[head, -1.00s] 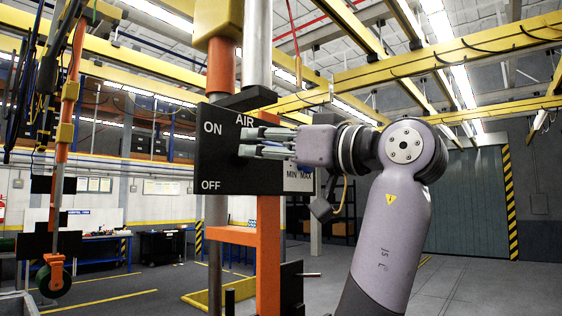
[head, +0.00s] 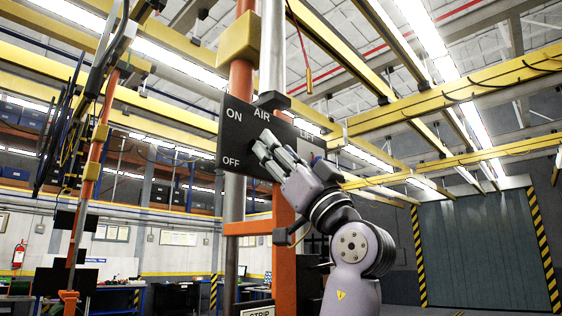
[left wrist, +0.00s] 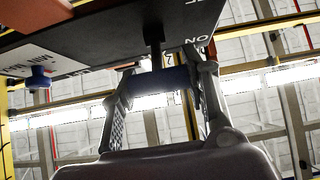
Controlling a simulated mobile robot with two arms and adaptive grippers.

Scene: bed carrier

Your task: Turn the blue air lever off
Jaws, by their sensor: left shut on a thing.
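The black control panel (head: 235,137) carries the words ON at upper left, OFF at lower left, and AIR on top. My left gripper (head: 264,147) reaches it from the lower right, with its fingers angled up and left at the panel face. In the left wrist view, the blue air lever (left wrist: 168,81) sits on a dark stem from the panel, between the two fingers of my left gripper (left wrist: 165,78). The gripper is shut on it. In the head view the fingers hide the lever, so its exact setting is unclear. My right gripper is not in view.
A second blue knob (left wrist: 40,77) stands out from the MIN/MAX label in the left wrist view. An orange post (head: 284,262) runs below the panel. Yellow beams cross overhead. Open floor and a grey shutter door (head: 475,250) lie to the right.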

